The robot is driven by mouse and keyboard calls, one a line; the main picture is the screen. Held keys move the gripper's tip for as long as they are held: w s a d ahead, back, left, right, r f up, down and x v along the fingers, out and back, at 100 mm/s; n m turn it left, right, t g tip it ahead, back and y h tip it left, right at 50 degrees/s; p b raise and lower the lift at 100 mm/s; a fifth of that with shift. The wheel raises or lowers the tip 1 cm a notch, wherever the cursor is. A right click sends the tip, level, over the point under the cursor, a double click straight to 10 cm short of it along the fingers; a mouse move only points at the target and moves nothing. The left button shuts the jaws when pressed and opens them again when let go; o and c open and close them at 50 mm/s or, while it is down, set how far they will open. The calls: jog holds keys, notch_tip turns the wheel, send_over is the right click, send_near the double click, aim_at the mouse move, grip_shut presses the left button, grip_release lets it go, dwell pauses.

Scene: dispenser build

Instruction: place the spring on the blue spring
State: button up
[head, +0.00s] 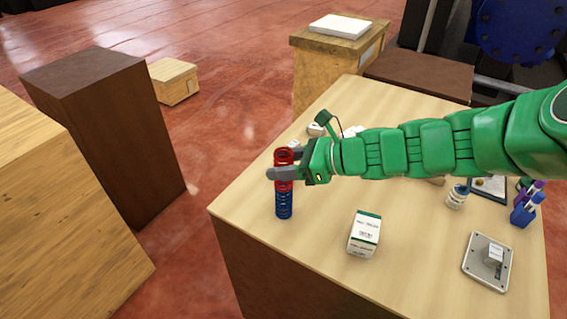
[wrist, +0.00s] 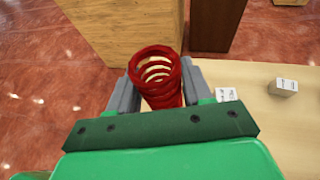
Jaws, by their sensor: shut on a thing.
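A red spring (head: 284,157) is held upright between the grey fingers of my gripper (head: 283,173), near the table's left corner. In the wrist view the red spring (wrist: 157,75) stands between the two fingers of my gripper (wrist: 158,82), with its open top facing the camera. The blue spring (head: 284,206) stands upright on the table directly under the red one. The two look in line and seem to meet end to end, but a finger covers part of the red spring. The blue spring is hidden in the wrist view.
On the wooden table (head: 315,240), a white and green box (head: 364,234) stands to the right of the springs. A grey plate (head: 488,264), a blue holder (head: 522,214) and a small bottle (head: 457,197) are farther right. A brown block (head: 105,140) stands left, across a floor gap.

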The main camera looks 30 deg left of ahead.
jog(key=shift+f, duration=0.15)
jog(key=o, duration=1.1)
jog(key=shift+v, duration=6.1)
